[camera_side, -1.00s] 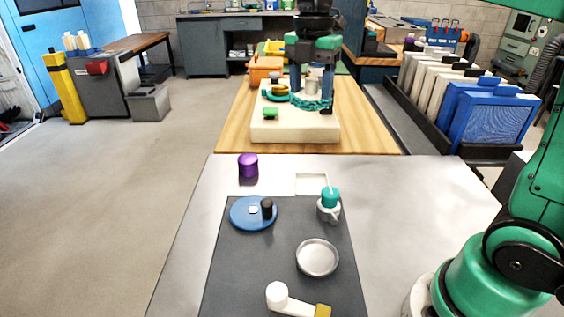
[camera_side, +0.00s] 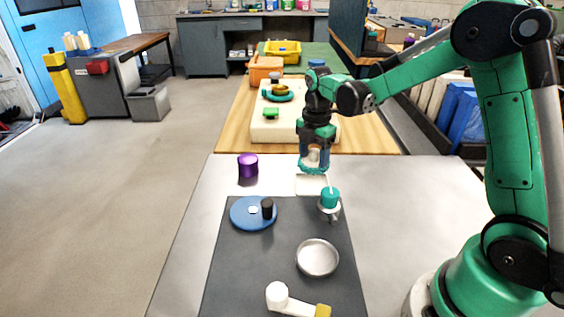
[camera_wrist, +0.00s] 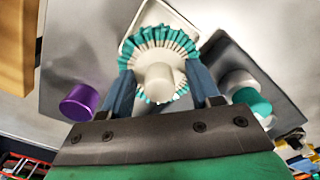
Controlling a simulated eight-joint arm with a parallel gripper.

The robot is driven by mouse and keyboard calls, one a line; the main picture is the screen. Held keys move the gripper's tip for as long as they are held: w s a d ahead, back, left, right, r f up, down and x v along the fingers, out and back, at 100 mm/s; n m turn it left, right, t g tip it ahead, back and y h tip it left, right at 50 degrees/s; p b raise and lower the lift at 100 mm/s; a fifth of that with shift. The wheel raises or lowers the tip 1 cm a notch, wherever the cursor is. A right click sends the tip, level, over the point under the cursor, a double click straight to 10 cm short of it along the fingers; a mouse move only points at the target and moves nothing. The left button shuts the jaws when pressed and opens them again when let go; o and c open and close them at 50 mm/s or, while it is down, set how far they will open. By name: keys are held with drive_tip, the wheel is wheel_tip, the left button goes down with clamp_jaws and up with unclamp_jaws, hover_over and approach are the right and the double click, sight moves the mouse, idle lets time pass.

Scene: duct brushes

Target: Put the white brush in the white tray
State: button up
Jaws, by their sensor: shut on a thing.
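My gripper (camera_side: 314,156) is shut on the white brush, which has a pale hub (camera_wrist: 159,80) and a ring of teal bristles (camera_wrist: 162,38). The brush also shows low between the fingers in the side view (camera_side: 313,168). The white tray (camera_side: 306,187) is a small, shallow square on the metal table, just below the brush. In the wrist view the tray (camera_wrist: 127,46) lies behind the brush, which covers much of it. The brush appears held above the tray; the exact gap is hard to tell.
A purple cylinder (camera_side: 248,165) stands left of the tray. A white cup with a teal top (camera_side: 330,198) is close by at the tray's front right. A blue plate (camera_side: 243,222), a metal dish (camera_side: 317,258) and a white-and-yellow tool (camera_side: 295,303) are on the dark mat.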

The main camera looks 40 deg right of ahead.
sight(311, 186)
drive_tip(key=shift+f, duration=2.45)
drive_tip(key=o, duration=1)
